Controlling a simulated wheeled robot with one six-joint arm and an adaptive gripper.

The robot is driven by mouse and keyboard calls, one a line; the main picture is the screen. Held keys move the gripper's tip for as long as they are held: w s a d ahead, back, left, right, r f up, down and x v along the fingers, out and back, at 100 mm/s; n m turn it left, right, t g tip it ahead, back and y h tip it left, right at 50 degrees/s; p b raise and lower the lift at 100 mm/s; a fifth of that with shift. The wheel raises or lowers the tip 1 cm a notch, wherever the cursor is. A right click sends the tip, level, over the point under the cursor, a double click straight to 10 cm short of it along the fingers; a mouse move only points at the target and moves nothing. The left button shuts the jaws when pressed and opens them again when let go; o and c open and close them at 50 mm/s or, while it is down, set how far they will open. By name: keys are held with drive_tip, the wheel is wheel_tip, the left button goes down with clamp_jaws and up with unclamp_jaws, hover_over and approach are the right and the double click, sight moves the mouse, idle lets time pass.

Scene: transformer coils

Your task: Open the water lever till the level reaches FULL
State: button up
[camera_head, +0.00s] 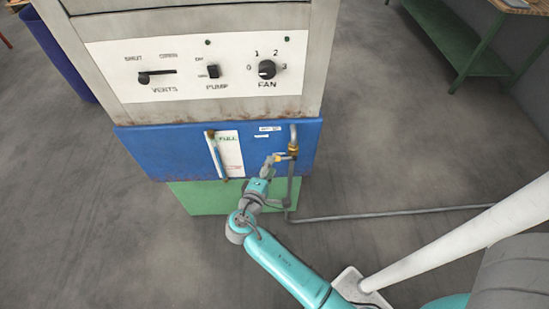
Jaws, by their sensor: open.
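The water valve (293,149) is a brass fitting on a grey pipe at the right of the blue panel. Its small yellowish lever (280,158) points left from the fitting. The level gauge (216,158) is an upright tube on the left, beside a white plate with a green FULL label (228,138). The level inside the tube is too small to read for sure. My gripper (269,164) is open, with its tips at or very near the left end of the lever. I cannot tell whether they touch it. The gripper partly hides the panel behind.
Above the blue panel (165,146) is a white control plate (118,82) with VENTS, PUMP and FAN controls. A green base (195,198) lies below. A grey pipe (390,214) runs right along the floor. A green bench (445,35) stands at upper right.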

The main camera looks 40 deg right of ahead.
sight(281, 158)
drive_tip(key=shift+x, duration=2.35)
clamp_jaws()
